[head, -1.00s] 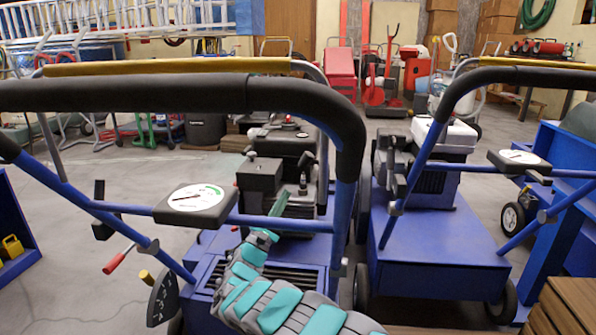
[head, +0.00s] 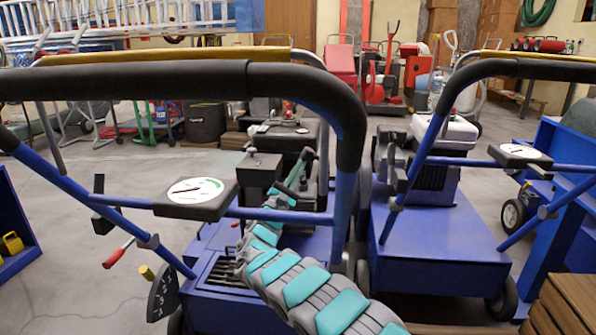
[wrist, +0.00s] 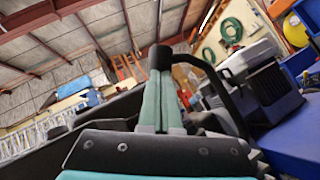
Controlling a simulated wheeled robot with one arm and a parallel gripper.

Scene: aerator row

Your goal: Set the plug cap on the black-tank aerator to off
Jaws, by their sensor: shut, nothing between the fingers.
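The black-tank aerator is the left blue machine, with its black tank (head: 290,135) behind a dark engine block (head: 259,170). My arm crosses its blue deck from the lower right. My gripper (head: 306,158) is at the arm's far end, to the right of the engine block, pointing up and away.
The black-gripped handlebar (head: 120,82) and round gauge (head: 196,192) stand in front of the engine. A red-tipped lever (head: 117,254) is at lower left. The white-tank aerator (head: 445,133) stands close on the right. Open floor shows at left.

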